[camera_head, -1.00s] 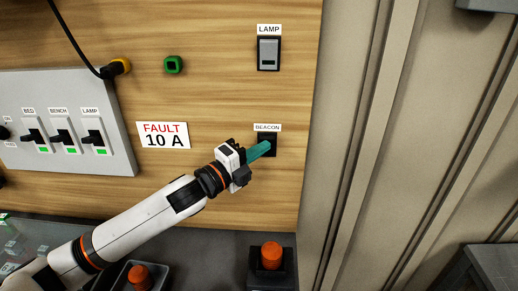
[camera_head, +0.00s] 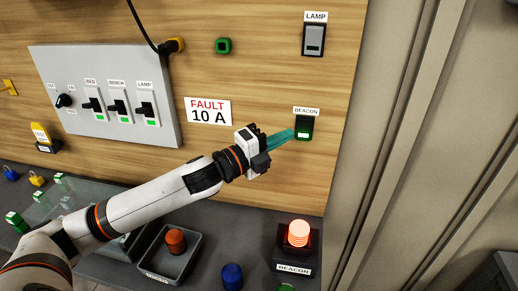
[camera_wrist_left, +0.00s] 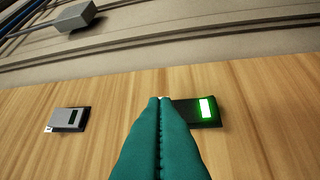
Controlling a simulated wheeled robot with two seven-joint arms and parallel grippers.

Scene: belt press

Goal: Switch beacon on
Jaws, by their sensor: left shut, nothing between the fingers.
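The black BEACON switch (camera_head: 304,128) is on the wooden panel under its label and shows a lit green window at its lower part. It also shows in the left wrist view (camera_wrist_left: 194,111), with the window bright green. The beacon (camera_head: 298,234) stands on a dark base marked BEACON on the bench and glows bright orange-white. My left gripper (camera_head: 291,135) is shut and empty. Its teal fingertips are just left of the switch; in the left wrist view the tips (camera_wrist_left: 160,100) overlap the switch's edge. I cannot tell whether they touch it. My right gripper is not in view.
The LAMP switch (camera_head: 314,39) is above the BEACON switch. A grey breaker panel (camera_head: 60,62) and a FAULT 10 A sign (camera_head: 208,111) are to the left. A tray (camera_head: 143,266) with an orange piece and a blue knob (camera_head: 232,276) are on the bench below.

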